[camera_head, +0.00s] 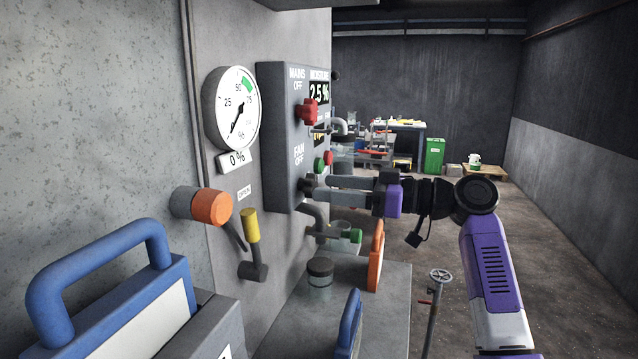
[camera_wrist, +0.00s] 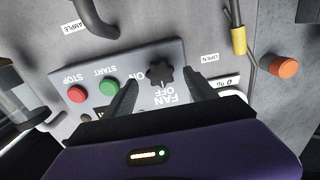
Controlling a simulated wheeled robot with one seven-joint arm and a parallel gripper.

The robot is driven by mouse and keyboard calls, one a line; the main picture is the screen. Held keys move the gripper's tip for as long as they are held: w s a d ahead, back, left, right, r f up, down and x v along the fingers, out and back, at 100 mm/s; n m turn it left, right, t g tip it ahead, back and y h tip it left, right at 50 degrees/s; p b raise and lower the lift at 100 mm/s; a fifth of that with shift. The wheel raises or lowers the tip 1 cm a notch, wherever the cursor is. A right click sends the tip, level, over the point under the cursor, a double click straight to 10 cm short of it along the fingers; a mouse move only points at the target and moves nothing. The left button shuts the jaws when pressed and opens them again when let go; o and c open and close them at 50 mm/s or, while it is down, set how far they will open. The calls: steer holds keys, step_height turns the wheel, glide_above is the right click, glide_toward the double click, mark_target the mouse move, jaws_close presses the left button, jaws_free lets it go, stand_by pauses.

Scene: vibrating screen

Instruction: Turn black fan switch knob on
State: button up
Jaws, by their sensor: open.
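The black fan switch knob (camera_wrist: 159,76) shows in the wrist view on a grey panel, with upside-down FAN, OFF and ON lettering around it. In the head view the knob (camera_head: 306,185) is a small dark shape low on the control box, partly behind my fingers. My gripper (camera_head: 326,190) reaches in from the right with its tips close to the box. In the wrist view my gripper (camera_wrist: 160,82) is open, one finger on each side of the knob. I cannot tell whether a finger touches it. Which mark the knob points to is unclear.
Green (camera_wrist: 108,87) and red (camera_wrist: 77,94) buttons marked START and STOP sit beside the knob. A red mains knob (camera_head: 306,111) is higher on the box. A round gauge (camera_head: 232,110) reads 0 %. Orange (camera_head: 212,207) and yellow (camera_head: 250,226) handles stand out at left.

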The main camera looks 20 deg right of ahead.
mark_target(307, 185)
steer(key=x, duration=0.3)
steer(key=shift+a, duration=0.1)
steer(key=shift+c, duration=0.3)
steer(key=c, duration=1.3)
steer(key=shift+o, duration=0.2)
